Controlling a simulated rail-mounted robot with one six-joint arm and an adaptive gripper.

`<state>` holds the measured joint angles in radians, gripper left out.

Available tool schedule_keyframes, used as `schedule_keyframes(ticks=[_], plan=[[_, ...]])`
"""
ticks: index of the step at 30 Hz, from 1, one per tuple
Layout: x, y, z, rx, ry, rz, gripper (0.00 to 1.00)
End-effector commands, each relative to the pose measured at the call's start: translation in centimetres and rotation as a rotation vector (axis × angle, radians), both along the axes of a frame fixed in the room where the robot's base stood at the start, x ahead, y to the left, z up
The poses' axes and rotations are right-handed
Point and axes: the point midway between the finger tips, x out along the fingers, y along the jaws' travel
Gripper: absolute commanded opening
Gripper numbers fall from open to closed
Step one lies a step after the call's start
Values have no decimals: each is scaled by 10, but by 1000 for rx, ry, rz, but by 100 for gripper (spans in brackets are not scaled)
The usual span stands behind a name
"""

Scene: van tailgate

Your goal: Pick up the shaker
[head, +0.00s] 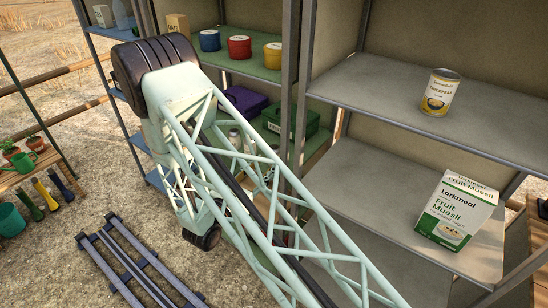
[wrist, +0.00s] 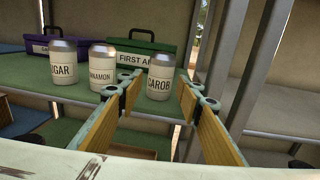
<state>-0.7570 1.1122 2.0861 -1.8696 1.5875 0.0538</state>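Three shakers with grey lids and pale labels stand upright in a row on the green shelf (wrist: 25,75) in the wrist view. The cinnamon shaker is just left of the left fingertip. In the head view my arm's lattice partly hides the shakers, and my gripper is hidden.
A green first aid box (wrist: 140,45) and a purple case (wrist: 85,45) stand behind the shakers. A shelf post (wrist: 232,60) rises close right of the gripper. Pots (head: 239,47) stand on the shelf above. A can (head: 440,92) and a muesli box (head: 457,212) stand on right shelves.

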Motion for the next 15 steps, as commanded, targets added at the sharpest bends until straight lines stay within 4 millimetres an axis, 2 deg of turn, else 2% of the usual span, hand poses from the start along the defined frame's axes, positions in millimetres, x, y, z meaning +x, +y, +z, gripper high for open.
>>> schedule_keyframes(ticks=[6,15], plan=[[11,-6,0,1,0,1,33],[12,-7,0,1,0,1,33]])
